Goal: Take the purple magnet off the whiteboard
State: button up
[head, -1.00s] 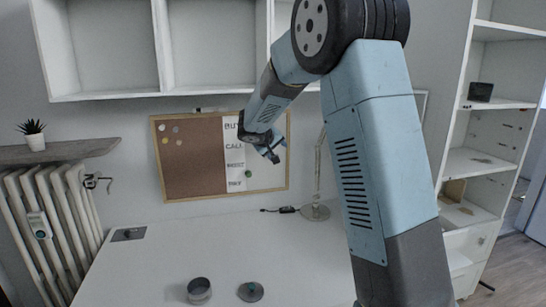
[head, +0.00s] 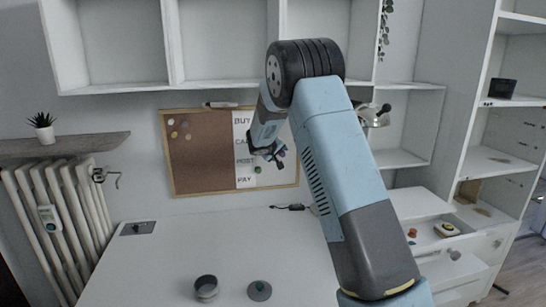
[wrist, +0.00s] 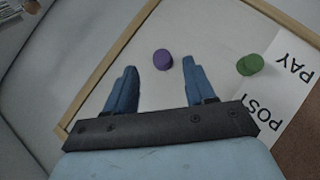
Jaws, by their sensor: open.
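The purple magnet (wrist: 162,59) is a small round disc on the whiteboard (wrist: 140,38), seen in the wrist view. My gripper (wrist: 159,68) is open and empty, its two blue fingers pointing at the board. The magnet shows between the fingertips and a little beyond them, nearer the right finger; I cannot tell the remaining depth. In the head view my gripper (head: 277,158) is in front of the white right part of the board (head: 282,177), and partly covers the magnet's area.
The wooden frame edge (wrist: 101,73) runs left of the fingers. The cork part (head: 200,160) holds several pins. Below, the desk (head: 180,255) bears a grey cup (head: 206,287) and a small disc (head: 259,291).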

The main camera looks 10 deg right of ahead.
aim_at(282, 155)
jog(key=shift+w+a+x, duration=0.15)
jog(key=shift+x, duration=1.3)
jog(key=shift+w+a+x, duration=0.15)
jog(key=shift+x, duration=1.25)
jog(key=shift+r, duration=0.1)
jog(key=shift+c, duration=0.4)
jog(key=c, duration=0.9)
